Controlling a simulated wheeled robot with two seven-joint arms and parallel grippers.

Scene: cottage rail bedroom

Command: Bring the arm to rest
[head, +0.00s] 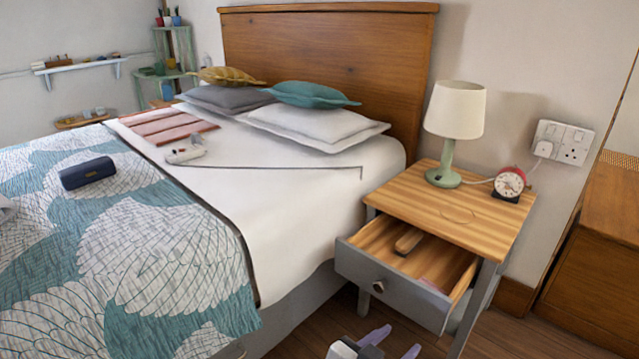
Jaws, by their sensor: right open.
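My right gripper (394,343) shows at the bottom edge of the head view, in front of and below the nightstand drawer. Its two pale purple fingers are apart and nothing is seen between them. The rest of my right arm is cut off by the frame edge. My left gripper is not in view. The nightstand (487,214) has its drawer (395,292) pulled open. A small brown block-like thing (408,241) lies inside the drawer, and a pinkish item (432,285) shows near its front right.
A lamp (456,115) and a red alarm clock (509,184) stand on the nightstand. The bed (300,185) fills the left and middle, with a dark blue case (88,173) on its quilt. A wooden cabinet (595,270) stands at right. Some wood floor shows below the drawer.

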